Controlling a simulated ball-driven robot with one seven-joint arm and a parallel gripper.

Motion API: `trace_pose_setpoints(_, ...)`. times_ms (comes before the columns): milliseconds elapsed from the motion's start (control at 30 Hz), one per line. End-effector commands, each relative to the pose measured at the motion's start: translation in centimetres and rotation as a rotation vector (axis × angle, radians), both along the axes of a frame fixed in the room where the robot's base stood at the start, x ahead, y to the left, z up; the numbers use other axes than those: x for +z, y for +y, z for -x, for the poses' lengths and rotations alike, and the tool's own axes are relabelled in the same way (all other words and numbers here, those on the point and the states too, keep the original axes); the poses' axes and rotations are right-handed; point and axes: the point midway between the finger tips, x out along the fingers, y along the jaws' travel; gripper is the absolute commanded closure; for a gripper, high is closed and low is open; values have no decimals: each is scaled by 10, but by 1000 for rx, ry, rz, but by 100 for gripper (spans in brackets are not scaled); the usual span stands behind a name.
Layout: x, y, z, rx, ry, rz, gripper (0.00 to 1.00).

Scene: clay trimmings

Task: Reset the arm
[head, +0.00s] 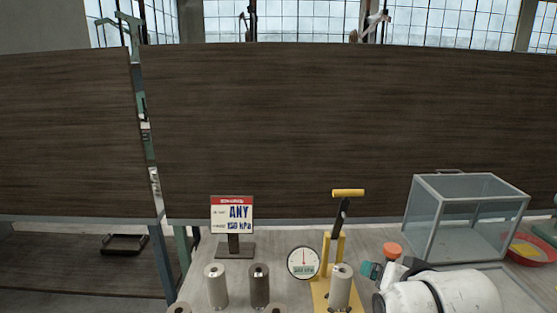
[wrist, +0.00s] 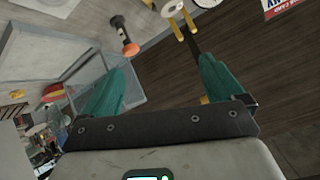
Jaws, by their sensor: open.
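My gripper (wrist: 160,72) is open, its two teal fingers spread wide with nothing between the tips in the wrist view. In the head view a teal finger (head: 370,269) shows at lower right, on the end of my white arm, just right of the yellow press (head: 327,246). The press has a black lever with a yellow handle, and a pale cylinder (head: 341,286) stands at it. An orange-topped piece (head: 392,249) shows just behind my gripper; the wrist view shows it with a dark lower end (wrist: 131,49).
A glass box (head: 463,187) stands at the right, beside a red bowl (head: 528,247). A round dial (head: 303,262), a sign (head: 232,213), a grey cylinder (head: 216,286) and a dark cylinder (head: 259,285) stand left of the press. A dark panel (head: 330,130) rises behind the table.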

Motion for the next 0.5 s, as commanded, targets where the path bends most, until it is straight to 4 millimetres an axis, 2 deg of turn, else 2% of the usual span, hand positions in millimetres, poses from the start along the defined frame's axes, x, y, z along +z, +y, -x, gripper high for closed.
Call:
trace_pose_setpoints(33,-36,-7,21,12,67,24,5)
trace_pose_setpoints(167,-106,-22,76,55,219,82,5)
trace_pose_setpoints(200,-125,-26,95,71,266,97,5)
trace_pose_setpoints(267,-153,-31,125,96,338,115,5)
trace_pose_setpoints(400,-210,-40,200,160,503,148,5)
trace_pose_setpoints(500,-241,-45,255,208,615,160,5)
